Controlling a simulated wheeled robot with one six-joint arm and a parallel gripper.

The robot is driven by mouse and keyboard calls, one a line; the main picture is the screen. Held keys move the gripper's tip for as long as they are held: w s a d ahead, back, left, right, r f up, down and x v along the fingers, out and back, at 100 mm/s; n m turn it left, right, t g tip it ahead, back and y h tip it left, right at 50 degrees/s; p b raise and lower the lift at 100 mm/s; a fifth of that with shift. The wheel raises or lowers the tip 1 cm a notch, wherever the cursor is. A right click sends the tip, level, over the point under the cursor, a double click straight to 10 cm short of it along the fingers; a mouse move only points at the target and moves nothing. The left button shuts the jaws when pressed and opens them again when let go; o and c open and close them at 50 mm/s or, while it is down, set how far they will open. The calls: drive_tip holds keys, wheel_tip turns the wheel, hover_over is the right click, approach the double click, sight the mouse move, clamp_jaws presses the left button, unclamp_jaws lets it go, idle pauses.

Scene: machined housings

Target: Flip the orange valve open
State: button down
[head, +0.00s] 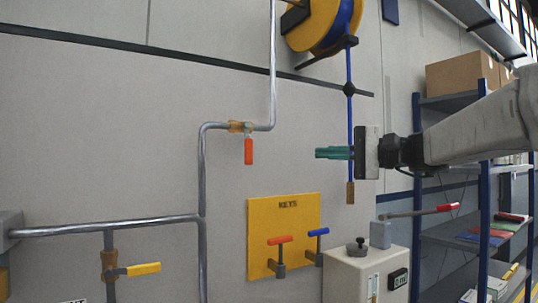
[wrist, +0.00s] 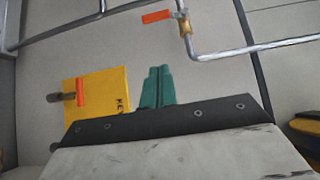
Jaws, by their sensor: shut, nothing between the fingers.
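The orange valve handle (head: 249,151) hangs straight down from a brass valve body (head: 238,126) on a short horizontal stretch of pipe, so it lies across that pipe. In the wrist view the orange handle (wrist: 156,16) shows at the top, sticking out left of the brass body (wrist: 185,25). My gripper (head: 318,153) has green fingers, shut and empty, pointing left at about the handle's height. It is to the right of the handle with a clear gap. The shut fingers also show in the wrist view (wrist: 158,72), below the handle and apart from it.
A yellow panel (head: 258,215) below holds a red T-handle (head: 279,240) and a blue T-handle (head: 318,232). A hose reel (head: 312,25) hangs above, its blue hose (head: 350,120) dropping near my gripper. A yellow-handled valve (head: 144,269) is lower left. Shelves (head: 458,240) stand right.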

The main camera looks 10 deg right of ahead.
drive_tip(key=shift+a, duration=0.1)
approach(247, 143)
drive_tip(key=shift+w+a+f, duration=1.1)
drive_tip(key=shift+w+a, duration=1.1)
drive_tip(key=shift+a, duration=0.1)
drive_tip(key=shift+d+f, duration=0.1)
